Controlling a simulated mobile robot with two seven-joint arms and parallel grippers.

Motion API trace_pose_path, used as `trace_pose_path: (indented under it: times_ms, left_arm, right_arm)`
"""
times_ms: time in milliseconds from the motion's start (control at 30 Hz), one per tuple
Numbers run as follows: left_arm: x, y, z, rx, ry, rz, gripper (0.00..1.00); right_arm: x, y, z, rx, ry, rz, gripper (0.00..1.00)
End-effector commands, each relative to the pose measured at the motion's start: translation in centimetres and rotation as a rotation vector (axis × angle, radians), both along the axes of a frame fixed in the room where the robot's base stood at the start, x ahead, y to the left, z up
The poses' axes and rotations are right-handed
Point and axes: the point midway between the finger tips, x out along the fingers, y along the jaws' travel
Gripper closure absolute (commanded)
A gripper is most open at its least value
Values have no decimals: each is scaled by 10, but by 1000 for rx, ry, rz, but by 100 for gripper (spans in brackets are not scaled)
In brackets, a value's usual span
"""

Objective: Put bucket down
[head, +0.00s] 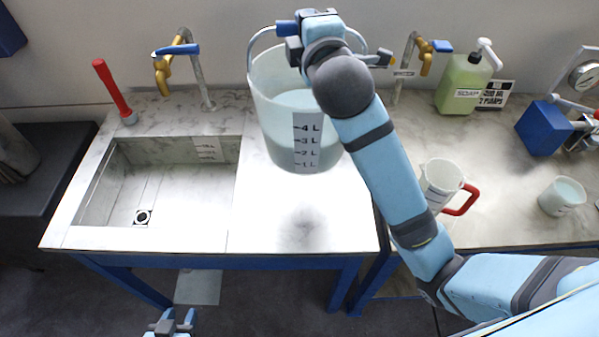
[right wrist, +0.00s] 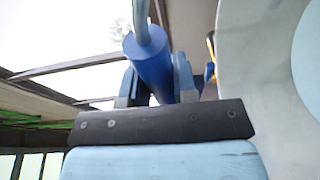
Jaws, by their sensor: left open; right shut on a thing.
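The translucent bucket (head: 268,98) hangs from its wire handle, near upright, over the counter to the right of the sink. A scale strip up to 4 L is on its front, and pale liquid shows inside. A shadow on the counter below suggests it is held clear of the surface. My right gripper (head: 298,38) is shut on the blue handle grip, which shows between the fingers in the right wrist view (right wrist: 152,65). The bucket's pale wall seems to fill the right of that view. My left gripper (head: 172,322) is open and empty, low in front of the sink bench.
The sink (head: 165,185) lies left of the bucket, with a red lever (head: 113,88) and brass tap (head: 163,72) behind. Right of my arm stand a red-handled jug (head: 440,183), a beaker (head: 562,196), a soap bottle (head: 463,84) and a blue pump (head: 541,128). Counter in front of the bucket is clear.

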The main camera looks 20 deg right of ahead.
Motion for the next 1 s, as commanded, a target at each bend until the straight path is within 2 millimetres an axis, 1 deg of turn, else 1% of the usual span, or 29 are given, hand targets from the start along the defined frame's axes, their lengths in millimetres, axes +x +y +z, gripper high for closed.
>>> trace_pose_path:
  times_ms: [33, 200, 267, 367, 467, 1000]
  left_arm:
    - [0, 0, 1, 0, 1, 0, 57]
    - [-1, 0, 0, 0, 1, -1, 57]
    - [-1, 0, 0, -1, 2, 0, 57]
    - [-2, 0, -1, 0, 4, 0, 57]
    - [-3, 0, -1, 0, 5, 0, 57]
    - [-1, -1, -3, -1, 3, 0, 57]
  right_arm:
    - [-1, 0, 5, 2, -12, 1, 100]
    - [-1, 0, 5, 2, -12, 1, 100]
    - [-1, 0, 3, 2, -11, 1, 100]
    - [-1, 0, -5, 1, -8, -1, 100]
    - [-1, 0, -20, 0, -6, 0, 100]
    - [-1, 0, -121, 1, -8, 0, 100]
